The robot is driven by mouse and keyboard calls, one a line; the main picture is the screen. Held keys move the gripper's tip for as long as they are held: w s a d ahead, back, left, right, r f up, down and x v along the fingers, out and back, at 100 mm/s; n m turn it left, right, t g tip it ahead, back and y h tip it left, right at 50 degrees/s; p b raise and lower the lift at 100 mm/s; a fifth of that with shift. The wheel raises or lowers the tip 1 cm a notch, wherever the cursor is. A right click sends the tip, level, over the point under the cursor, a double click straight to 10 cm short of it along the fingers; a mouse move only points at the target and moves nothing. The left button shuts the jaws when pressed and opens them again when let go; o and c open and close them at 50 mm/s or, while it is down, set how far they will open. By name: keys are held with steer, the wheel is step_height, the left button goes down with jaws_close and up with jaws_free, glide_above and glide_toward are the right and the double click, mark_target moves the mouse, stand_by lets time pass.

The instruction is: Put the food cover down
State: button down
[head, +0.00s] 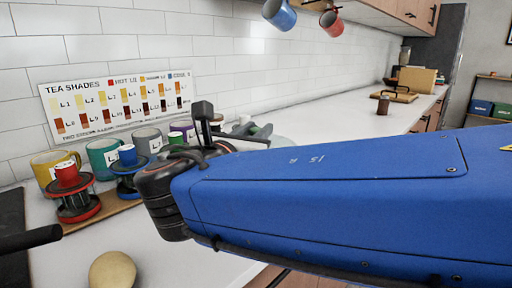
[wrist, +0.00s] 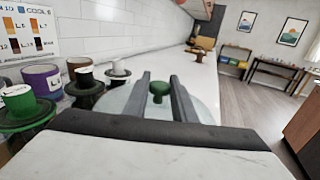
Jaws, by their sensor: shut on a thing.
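The food cover is a clear, pale dome (wrist: 205,108) with a green knob (wrist: 160,93) on top. In the wrist view the knob sits between the two dark fingers of my gripper (wrist: 160,80), which is shut on it. In the head view part of the clear dome (head: 282,143) shows above my blue arm, which hides the rest. Whether the cover's rim touches the counter cannot be seen.
Mugs, including a yellow one (head: 50,168) and a teal one (head: 104,157), line the wall with small stands such as the red one (head: 74,196). A tea shade chart (head: 118,103) hangs behind. The white counter (head: 350,118) is mostly clear farther back.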

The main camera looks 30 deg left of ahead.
steer(key=shift+f, duration=1.7)
steer(key=shift+f, duration=0.15)
steer(key=c, duration=1.5)
jaws_free()
steer(key=shift+o, duration=0.2)
steer(key=shift+s+r, duration=0.15)
steer(key=shift+r, duration=0.05)
steer(key=s+d, duration=0.1)
steer(key=s, duration=1)
steer(key=shift+s+d, duration=0.15)
steer(key=shift+s, duration=0.15)
steer(key=shift+s, duration=0.1)
